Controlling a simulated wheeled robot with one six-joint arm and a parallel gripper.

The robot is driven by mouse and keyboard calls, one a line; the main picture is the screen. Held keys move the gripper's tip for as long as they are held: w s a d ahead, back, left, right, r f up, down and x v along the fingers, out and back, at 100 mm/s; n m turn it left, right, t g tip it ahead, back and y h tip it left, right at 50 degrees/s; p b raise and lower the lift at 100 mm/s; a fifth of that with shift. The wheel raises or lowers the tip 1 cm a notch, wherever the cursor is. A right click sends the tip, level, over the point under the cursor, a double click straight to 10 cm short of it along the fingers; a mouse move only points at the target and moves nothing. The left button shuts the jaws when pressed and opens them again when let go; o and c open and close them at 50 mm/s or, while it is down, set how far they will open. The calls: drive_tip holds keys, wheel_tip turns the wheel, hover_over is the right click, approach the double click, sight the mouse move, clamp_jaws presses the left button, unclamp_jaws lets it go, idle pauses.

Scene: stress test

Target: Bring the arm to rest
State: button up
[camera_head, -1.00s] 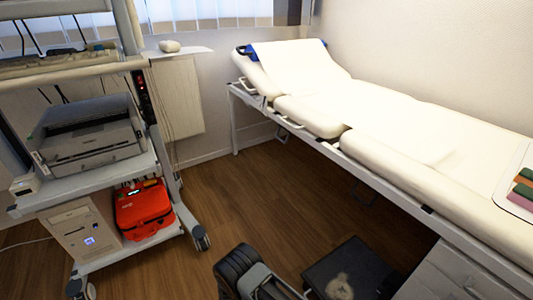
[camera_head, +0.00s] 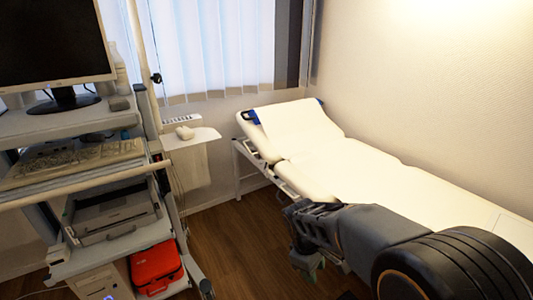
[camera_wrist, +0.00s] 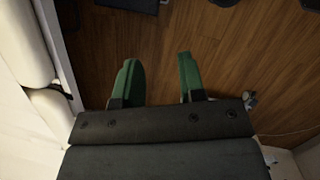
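My gripper (camera_head: 307,265) hangs in front of the side of the bed in the head view, with green fingers pointing down. My dark arm (camera_head: 390,240) reaches in from the lower right and covers part of the bed. In the wrist view the two green fingers of my gripper (camera_wrist: 158,68) stand apart with only wooden floor seen between them. The gripper is open and empty. The bed (camera_head: 360,180) is white and padded, along the right wall.
A cart stands at the left with a monitor (camera_head: 55,45), a keyboard (camera_head: 75,163), a printer (camera_head: 112,212) and a red case (camera_head: 156,268). A small white shelf (camera_head: 190,138) is by the window. Wooden floor (camera_head: 235,240) is clear between cart and bed.

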drive_tip(key=s+d+r+m+t+y+p, duration=0.1)
drive_tip(key=s+d+r+m+t+p, duration=0.1)
drive_tip(key=r+m+p, duration=0.3)
drive_tip(key=s+d+r+m+t+y+p, duration=0.1)
drive_tip(key=s+r+m+p, duration=0.3)
drive_tip(key=r, duration=1)
drive_tip(key=shift+s+d+r+m+t+y+p, duration=0.2)
drive_tip(key=shift+s+d+m+t+y+p, duration=0.2)
drive_tip(key=shift+s+d+m+t, duration=0.25)
drive_tip(key=shift+s+a, duration=0.1)
drive_tip(key=shift+s, duration=0.1)
